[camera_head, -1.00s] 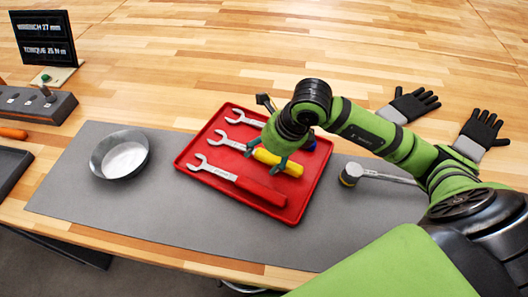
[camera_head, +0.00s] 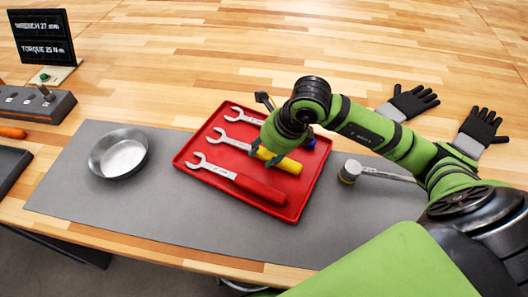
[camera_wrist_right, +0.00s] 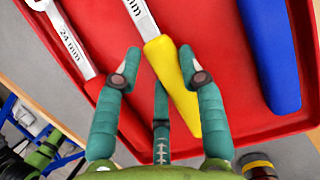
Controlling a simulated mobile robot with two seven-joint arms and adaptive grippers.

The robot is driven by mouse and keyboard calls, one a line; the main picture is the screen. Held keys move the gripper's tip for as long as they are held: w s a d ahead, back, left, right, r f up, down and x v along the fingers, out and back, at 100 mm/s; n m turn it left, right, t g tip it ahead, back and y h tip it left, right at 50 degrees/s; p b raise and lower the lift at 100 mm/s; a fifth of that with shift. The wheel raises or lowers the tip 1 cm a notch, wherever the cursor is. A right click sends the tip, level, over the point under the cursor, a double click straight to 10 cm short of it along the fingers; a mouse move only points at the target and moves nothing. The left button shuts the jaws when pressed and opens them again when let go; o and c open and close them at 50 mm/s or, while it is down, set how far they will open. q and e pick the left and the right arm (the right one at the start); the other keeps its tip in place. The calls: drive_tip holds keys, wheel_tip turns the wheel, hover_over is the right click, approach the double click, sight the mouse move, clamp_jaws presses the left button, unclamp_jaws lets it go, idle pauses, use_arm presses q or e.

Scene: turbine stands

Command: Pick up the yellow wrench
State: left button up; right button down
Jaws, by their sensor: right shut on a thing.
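The yellow wrench (camera_head: 286,165) lies in the red tray (camera_head: 190,166), between a red-handled wrench (camera_head: 262,191) and a blue-handled one (camera_head: 310,143). My right gripper (camera_head: 266,157) is down at the tray, shut on the yellow handle near its metal shank. In the right wrist view, my right gripper's fingers (camera_wrist_right: 165,72) stand on both sides of the yellow handle (camera_wrist_right: 178,85). The red-handled wrench, marked 24 mm (camera_wrist_right: 68,38), is left of them and the blue handle (camera_wrist_right: 268,55) right. My left gripper is not in view.
A metal bowl (camera_head: 118,154) stands left of the tray on the grey mat (camera_head: 90,195). A hammer (camera_head: 350,171) lies right of the tray, with gloves (camera_head: 408,103) behind it. A sign (camera_head: 42,37) reads wrench 27 mm and torque 25 N·m.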

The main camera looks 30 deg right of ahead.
sight(262, 151)
drive_tip(key=shift+r, duration=0.4)
drive_tip(key=v, duration=0.1)
drive_tip(key=b+v, duration=0.1)
drive_tip(key=v, duration=0.1)
drive_tip(key=shift+w+d+r+b, duration=0.15)
drive_tip(key=shift+w+r+b, duration=0.05)
drive_tip(key=shift+r+b, duration=0.2)
drive_tip(key=s+d+r+b, duration=0.6)
drive_tip(key=s+d, duration=0.1)
drive_tip(key=shift+s+d+r, duration=0.15)
drive_tip(key=shift+d+r, duration=0.15)
